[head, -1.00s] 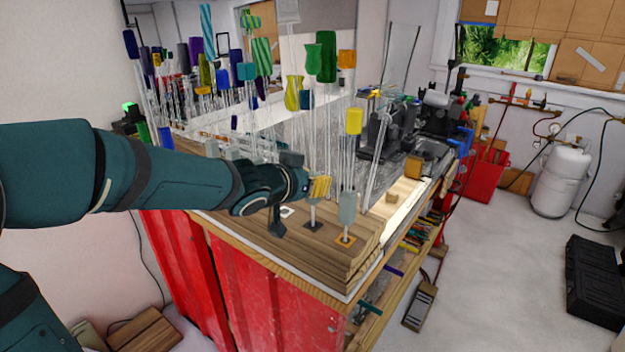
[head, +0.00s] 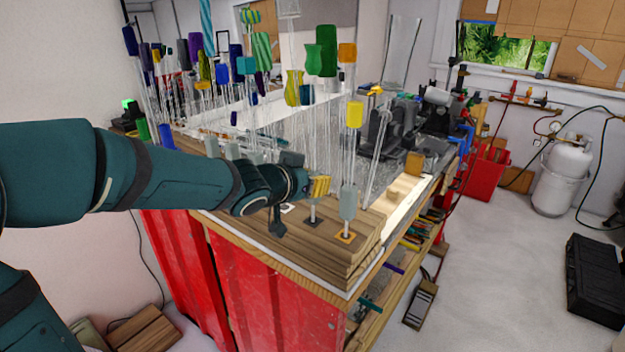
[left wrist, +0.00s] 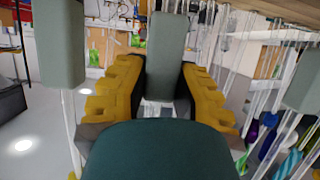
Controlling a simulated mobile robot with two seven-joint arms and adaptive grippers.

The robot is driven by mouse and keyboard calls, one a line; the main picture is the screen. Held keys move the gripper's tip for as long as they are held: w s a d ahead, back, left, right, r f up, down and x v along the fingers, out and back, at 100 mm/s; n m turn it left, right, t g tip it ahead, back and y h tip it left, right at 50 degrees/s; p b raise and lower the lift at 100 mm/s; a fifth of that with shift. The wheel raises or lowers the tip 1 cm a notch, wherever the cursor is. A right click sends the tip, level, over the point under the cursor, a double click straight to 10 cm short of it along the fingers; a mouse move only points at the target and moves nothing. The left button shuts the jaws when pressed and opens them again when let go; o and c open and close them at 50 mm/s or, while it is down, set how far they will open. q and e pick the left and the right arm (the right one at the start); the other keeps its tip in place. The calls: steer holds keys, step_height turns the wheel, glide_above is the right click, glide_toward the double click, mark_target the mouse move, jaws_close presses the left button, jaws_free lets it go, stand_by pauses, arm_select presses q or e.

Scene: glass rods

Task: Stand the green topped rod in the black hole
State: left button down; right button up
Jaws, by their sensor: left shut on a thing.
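My left gripper (head: 319,187) is shut on the grey sleeve of a glass rod, low over the front of the wooden block. In the left wrist view the grey sleeve (left wrist: 166,50) sits between the yellow finger pads. The held rod looks upright, and its lower part stands over the black-marked hole (head: 313,222); I cannot tell whether its tip is inside. A dark green top (head: 327,52) rises above the gripper and appears to belong to this rod, but crossing rods hide the link. My right gripper is not in view.
A yellow-topped rod (head: 354,115) stands close to the right, near the orange-marked hole (head: 345,236). A white-marked hole (head: 288,208) lies to the left. Many tall glass rods crowd behind the gripper. The wooden block (head: 345,262) ends at the bench's front edge.

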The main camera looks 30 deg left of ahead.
arm_select(q)
steer(key=c, duration=0.8)
jaws_free()
steer(key=shift+f, duration=0.1)
steer(key=shift+v, duration=6)
